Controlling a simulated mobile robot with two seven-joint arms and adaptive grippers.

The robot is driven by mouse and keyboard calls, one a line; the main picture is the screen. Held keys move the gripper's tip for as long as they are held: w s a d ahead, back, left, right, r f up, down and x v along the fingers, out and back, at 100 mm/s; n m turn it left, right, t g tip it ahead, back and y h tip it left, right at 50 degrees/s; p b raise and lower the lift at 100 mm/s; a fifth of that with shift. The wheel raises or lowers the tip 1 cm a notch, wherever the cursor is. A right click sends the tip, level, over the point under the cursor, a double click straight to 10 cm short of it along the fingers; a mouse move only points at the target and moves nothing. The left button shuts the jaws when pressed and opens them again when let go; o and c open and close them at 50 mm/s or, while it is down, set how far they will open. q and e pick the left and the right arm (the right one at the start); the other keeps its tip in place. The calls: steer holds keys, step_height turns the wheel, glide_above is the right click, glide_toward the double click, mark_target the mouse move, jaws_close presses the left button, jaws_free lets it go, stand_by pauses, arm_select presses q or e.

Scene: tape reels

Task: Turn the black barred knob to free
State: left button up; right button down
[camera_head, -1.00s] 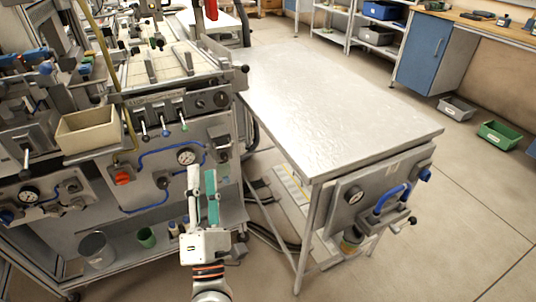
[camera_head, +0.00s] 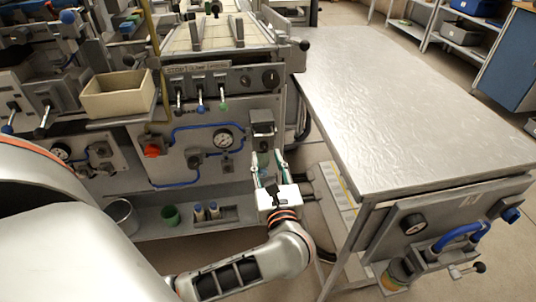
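Two round dark knobs, a left one (camera_head: 246,81) and a right one (camera_head: 270,78), sit on the upper control strip of the grey machine. A smaller dark knob (camera_head: 195,161) is on the panel below, left of the gauge. I cannot tell which one carries the bar. My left gripper (camera_head: 268,163) points up and away in front of the panel's right end, just below a dark boxy fitting (camera_head: 262,122). Its fingers are apart with nothing seen between them. They partly hide what is under the fitting. My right gripper is not in view.
A pressure gauge (camera_head: 223,138), blue tubing and a red knob (camera_head: 151,151) share the panel. Small levers (camera_head: 200,100) hang from the strip. A beige bin (camera_head: 118,94) juts out at left. A metal table (camera_head: 400,110) stands close on the right.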

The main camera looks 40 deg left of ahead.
arm_select(q)
steer(key=shift+w+a, duration=0.4)
steer(key=shift+a, duration=0.05)
steer(key=shift+w+a, duration=0.4)
steer(key=shift+a, duration=0.05)
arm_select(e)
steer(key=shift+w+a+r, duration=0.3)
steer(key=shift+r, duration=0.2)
arm_select(q)
jaws_close()
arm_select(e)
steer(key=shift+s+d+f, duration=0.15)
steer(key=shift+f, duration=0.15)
